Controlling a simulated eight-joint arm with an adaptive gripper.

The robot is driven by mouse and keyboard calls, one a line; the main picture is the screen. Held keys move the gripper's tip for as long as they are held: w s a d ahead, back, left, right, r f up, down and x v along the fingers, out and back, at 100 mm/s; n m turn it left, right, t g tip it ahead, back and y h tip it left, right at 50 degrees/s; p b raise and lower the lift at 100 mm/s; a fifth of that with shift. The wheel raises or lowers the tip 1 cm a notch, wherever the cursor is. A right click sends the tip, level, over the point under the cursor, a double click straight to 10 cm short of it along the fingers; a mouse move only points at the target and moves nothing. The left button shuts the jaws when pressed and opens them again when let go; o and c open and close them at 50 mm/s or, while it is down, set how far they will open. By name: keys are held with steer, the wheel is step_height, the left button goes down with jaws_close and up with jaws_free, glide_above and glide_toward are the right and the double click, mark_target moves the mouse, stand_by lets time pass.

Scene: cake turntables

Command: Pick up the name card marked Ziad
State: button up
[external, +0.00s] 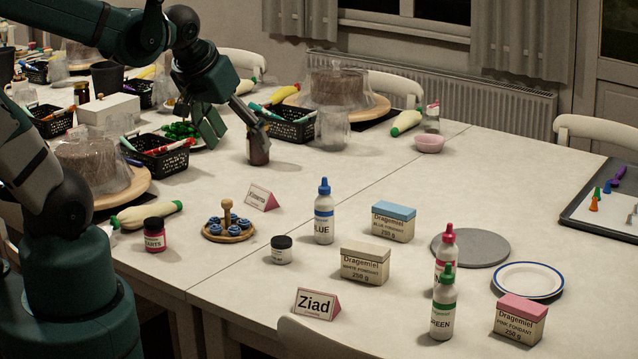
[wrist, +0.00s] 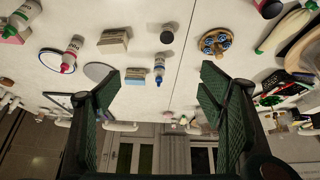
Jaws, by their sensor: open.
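The name card marked Ziad (external: 316,304) is a folded tent card with a pink side. It stands upright on the white table near the front edge in the external view. My gripper (external: 235,128) is open and empty, high over the far left part of the table, well away from the card. In the wrist view my gripper (wrist: 161,84) shows its two green fingers spread wide with nothing between them. I cannot make out the Ziad card in the wrist view.
A second pink card (external: 262,197) stands farther back. Around the Ziad card are a white fondant box (external: 365,266), a green bottle (external: 443,305) and a small dark-lidded jar (external: 282,250). A chair back (external: 330,338) is just in front. A wooden stand (external: 229,230) is at left.

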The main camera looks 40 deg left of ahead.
steer(key=w+d+f+b, duration=0.1)
steer(key=d+f+b, duration=0.3)
steer(key=d+f, duration=0.7)
steer(key=n+y+b, duration=0.1)
steer(key=n+b, duration=0.1)
steer(key=b, duration=0.1)
glide_toward(317, 292)
steer(key=shift+w+a+f+g, duration=0.1)
steer(key=shift+w+f+g, duration=0.2)
steer(key=shift+w+f, duration=0.65)
steer(key=shift+w+f, duration=0.1)
steer(key=shift+b+x, duration=0.3)
steer(key=shift+x, duration=0.8)
steer(key=shift+f, duration=0.1)
steer(key=shift+b+x, duration=1.15)
steer(key=shift+x, duration=1.4)
steer(key=shift+a, duration=0.1)
steer(key=c, duration=0.8)
